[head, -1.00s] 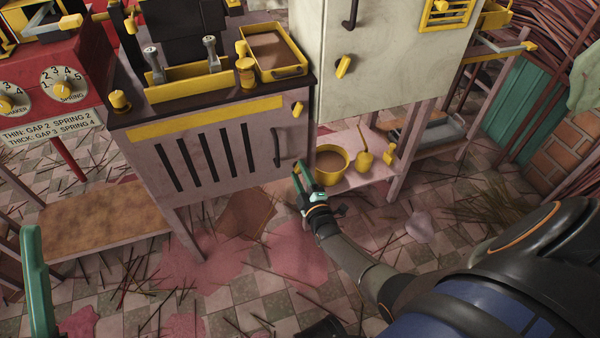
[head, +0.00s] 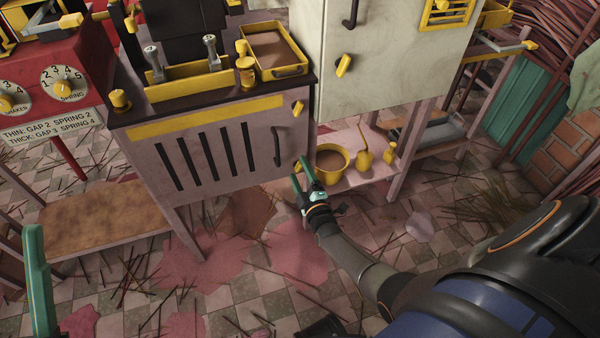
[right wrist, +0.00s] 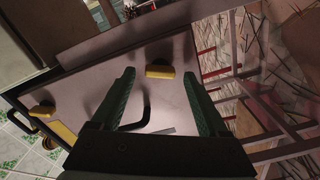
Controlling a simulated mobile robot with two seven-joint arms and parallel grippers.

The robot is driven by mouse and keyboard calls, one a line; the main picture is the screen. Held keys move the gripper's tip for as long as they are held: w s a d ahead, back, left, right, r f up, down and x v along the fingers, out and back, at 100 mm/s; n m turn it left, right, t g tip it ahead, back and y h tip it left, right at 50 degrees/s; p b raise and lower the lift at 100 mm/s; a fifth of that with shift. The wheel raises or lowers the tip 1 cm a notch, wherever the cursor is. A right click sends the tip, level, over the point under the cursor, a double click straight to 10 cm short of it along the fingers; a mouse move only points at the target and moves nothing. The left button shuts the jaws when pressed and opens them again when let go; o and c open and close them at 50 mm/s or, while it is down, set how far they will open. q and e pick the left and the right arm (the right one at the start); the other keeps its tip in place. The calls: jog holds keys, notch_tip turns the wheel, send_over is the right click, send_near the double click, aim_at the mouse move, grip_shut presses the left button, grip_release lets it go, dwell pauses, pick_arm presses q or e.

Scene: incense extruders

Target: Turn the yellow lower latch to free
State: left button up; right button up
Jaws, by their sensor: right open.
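The yellow lower latch (right wrist: 160,71) is on the pale cabinet door, and in the right wrist view it lies across the gap between my right fingertips. In the head view only a bit of this latch (head: 297,166) shows beside the fingers. My right gripper (head: 301,174) is open in front of the door's lower right corner, with green fingers on either side of the latch's line. Contact cannot be told. The yellow upper latch (head: 298,107) sits higher on the same door edge. One green finger of my left gripper (head: 38,282) shows at the left edge.
The black door handle (head: 277,146) is left of the latches. A low shelf on the right holds a yellow bowl (head: 333,158) and small yellow items close to my right gripper. A pale cabinet (head: 390,60) stands above. Sticks litter the tiled floor.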

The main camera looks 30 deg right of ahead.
pick_arm(q)
jog(key=shift+m, duration=0.4)
jog(key=r+p, duration=0.4)
jog(key=shift+s+a+r, duration=0.15)
jog(key=shift+a+r, duration=0.05)
jog(key=shift+r, duration=0.05)
pick_arm(e)
jog(key=v, duration=1.2)
jog(key=shift+s, duration=0.3)
